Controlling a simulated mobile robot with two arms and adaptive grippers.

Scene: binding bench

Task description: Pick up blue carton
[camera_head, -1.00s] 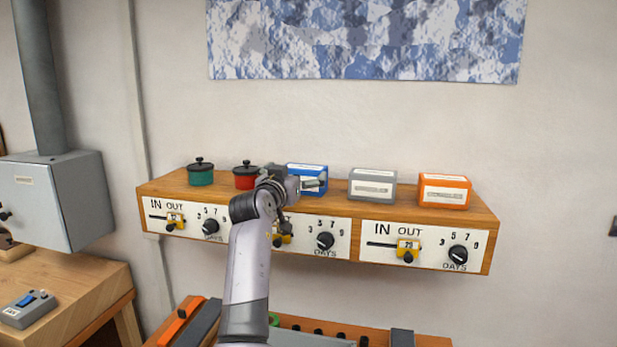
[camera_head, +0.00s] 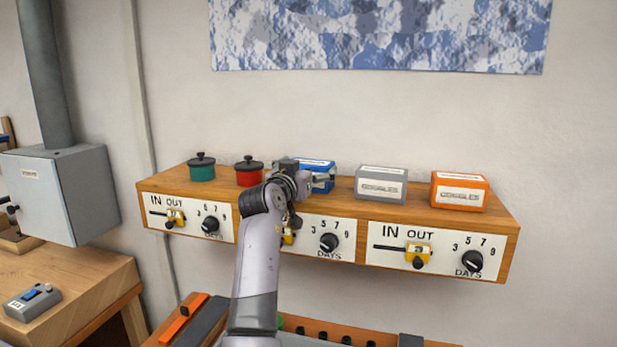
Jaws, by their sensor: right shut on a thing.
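The blue carton (camera_head: 318,166) has a white label on top and stands on the wooden shelf (camera_head: 400,214), right of a red pot. My right gripper (camera_head: 322,181) is at the carton's front and is shut on it. The gripper and wrist hide the carton's left side and much of its front. I cannot make out a gap between the carton and the shelf. My left gripper is not in view.
A green pot (camera_head: 202,169) and the red pot (camera_head: 249,174) stand left of the carton. A grey carton (camera_head: 381,187) and an orange carton (camera_head: 459,194) stand to its right. Dial panels line the shelf front. A grey wall box (camera_head: 62,195) is at far left.

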